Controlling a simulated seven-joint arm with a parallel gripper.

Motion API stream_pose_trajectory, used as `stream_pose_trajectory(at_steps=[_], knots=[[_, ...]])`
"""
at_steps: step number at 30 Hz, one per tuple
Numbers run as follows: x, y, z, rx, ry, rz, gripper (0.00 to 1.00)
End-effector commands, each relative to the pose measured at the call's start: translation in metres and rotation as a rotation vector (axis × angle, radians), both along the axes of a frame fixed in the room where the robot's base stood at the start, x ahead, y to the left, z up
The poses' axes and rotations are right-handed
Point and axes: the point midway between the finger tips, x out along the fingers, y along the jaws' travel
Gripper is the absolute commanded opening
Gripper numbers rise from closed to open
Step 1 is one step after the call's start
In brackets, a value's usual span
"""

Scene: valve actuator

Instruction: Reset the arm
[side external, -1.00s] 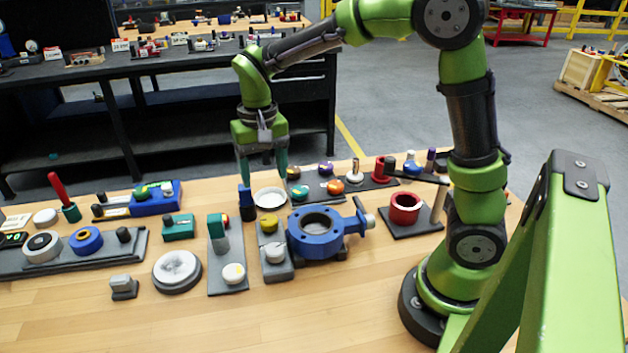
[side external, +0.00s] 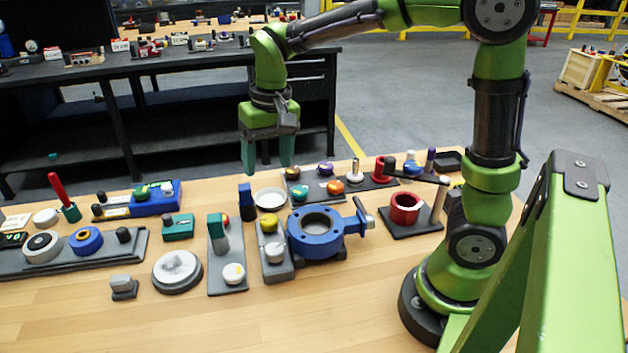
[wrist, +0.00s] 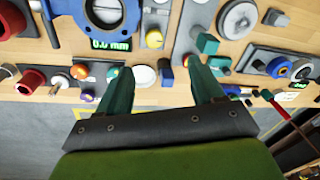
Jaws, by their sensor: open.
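My green arm holds my gripper (side external: 267,168) above the back part of the wooden table, over the parts there. Its two teal fingers point down, spread apart, with nothing between them. In the wrist view my gripper (wrist: 163,88) also shows open, its fingers apart above the table. A blue valve body (side external: 317,238) with a round opening lies on the table in front of and to the right of my gripper. A white round dish (side external: 270,198) sits below the fingers, clear of them.
A red cup-like part (side external: 405,208) on a dark plate stands at right. Several fixtures, a red-handled lever (side external: 58,188) and a blue ring (side external: 86,241) fill the left. The table's front (side external: 200,325) is bare wood. A black workbench (side external: 200,75) stands behind.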

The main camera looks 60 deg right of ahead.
Motion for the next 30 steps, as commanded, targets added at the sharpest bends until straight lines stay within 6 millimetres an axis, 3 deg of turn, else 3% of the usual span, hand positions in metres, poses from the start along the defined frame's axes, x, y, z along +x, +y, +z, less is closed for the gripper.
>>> stream_pose_trajectory(at_steps=[9, 15, 19, 30], knots=[[-0.085, 0.008, 0.022, 0.089, -0.325, 0.099, 0.67], [-0.122, 0.009, 0.026, 0.092, -0.478, 0.099, 0.67], [-0.132, 0.007, 0.031, 0.088, -0.523, 0.089, 0.67], [-0.133, 0.006, 0.036, 0.086, -0.542, 0.084, 0.67]])
